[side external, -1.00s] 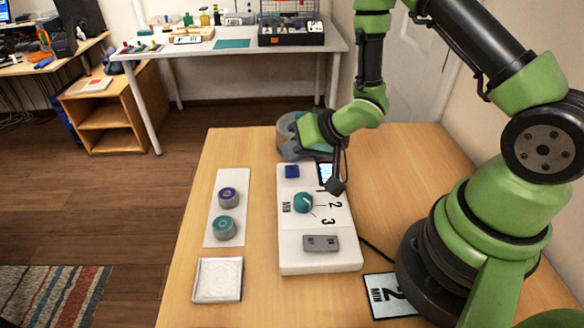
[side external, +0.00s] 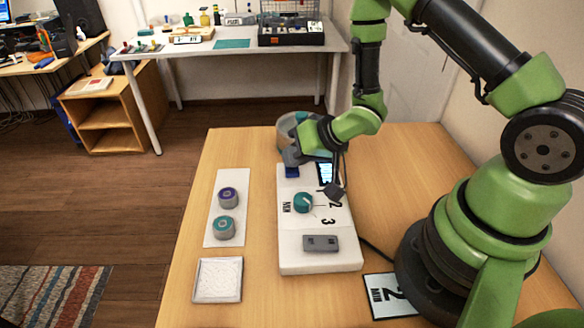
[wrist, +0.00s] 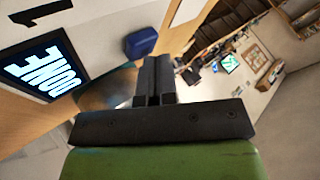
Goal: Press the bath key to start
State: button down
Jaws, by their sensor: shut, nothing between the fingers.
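The white control box (side external: 290,255) stands on the wooden table. A blue key (side external: 292,173) sits at its far left end, partly hidden behind my gripper in the side view; it also shows in the wrist view (wrist: 141,42), just beyond my fingertips. My gripper (side external: 291,161) is shut and empty, pointing down over the far edge of the key. In the wrist view the closed fingers (wrist: 153,62) are beside the key; I cannot tell whether they touch it. The round bath (side external: 286,127) is behind, partly hidden by my gripper.
A teal dial (side external: 303,203) marked MIN with numbers and a grey switch (side external: 321,243) are on the box. Left are a white strip (side external: 224,179) with two round capped pots and a white tray (side external: 218,293). A card reading 2 MIN (side external: 390,297) lies at the right.

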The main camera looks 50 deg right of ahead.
jog(key=shift+f, duration=0.3)
dwell(0.5)
jog(key=shift+r, duration=0.95)
jog(key=shift+r, duration=2.5)
